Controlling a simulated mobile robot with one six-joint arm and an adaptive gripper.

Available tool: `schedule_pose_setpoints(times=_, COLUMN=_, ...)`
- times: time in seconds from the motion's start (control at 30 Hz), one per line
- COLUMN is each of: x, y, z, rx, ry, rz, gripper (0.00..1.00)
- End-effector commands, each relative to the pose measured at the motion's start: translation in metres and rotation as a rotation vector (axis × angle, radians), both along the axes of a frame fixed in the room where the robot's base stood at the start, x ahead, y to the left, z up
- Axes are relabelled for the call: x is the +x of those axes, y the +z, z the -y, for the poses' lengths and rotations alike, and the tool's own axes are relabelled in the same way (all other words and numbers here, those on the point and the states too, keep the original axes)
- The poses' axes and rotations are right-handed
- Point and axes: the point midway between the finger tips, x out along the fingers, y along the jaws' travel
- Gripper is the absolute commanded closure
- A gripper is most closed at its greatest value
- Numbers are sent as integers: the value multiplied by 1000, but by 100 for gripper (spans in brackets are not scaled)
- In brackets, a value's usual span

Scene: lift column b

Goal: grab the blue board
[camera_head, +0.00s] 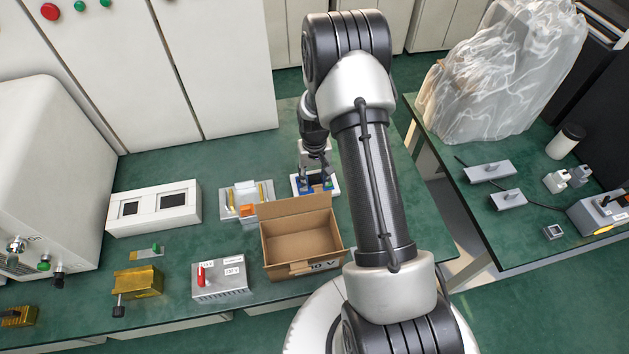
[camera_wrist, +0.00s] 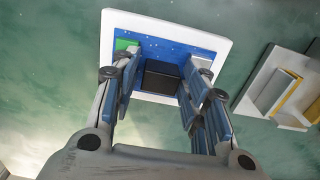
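The blue board (camera_wrist: 160,52) has a white border, a black block (camera_wrist: 162,77) and a small green part at its upper left in the wrist view. In the head view the board (camera_head: 316,185) lies on the green bench behind the cardboard box. My gripper (camera_wrist: 160,85) is over the board, its blue-padded fingers apart on either side of the black block. In the head view my gripper (camera_head: 315,180) points down at the board. Whether the fingers touch the board or the block, I cannot tell. The fingers hide part of the board.
The open cardboard box (camera_head: 300,240) stands just in front of the board. A grey tray (camera_head: 228,208) with small parts lies to its left. A white panel box (camera_head: 155,208) and a heatsink with a red lever (camera_head: 220,278) are further left. A second bench (camera_head: 540,235) stands at right.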

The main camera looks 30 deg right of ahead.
Motion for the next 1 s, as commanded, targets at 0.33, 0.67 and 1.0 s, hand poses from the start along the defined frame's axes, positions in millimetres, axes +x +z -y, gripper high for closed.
schedule_pose_setpoints(times=0.33, x=0, y=0, z=0, rx=0, ry=0, rz=0, gripper=85)
schedule_pose_setpoints(times=0.67, x=0, y=0, z=0, rx=0, ry=0, rz=0, gripper=94)
schedule_pose_setpoints(times=1.0, x=1, y=27, z=0, rx=-1, ry=0, rz=3, gripper=94)
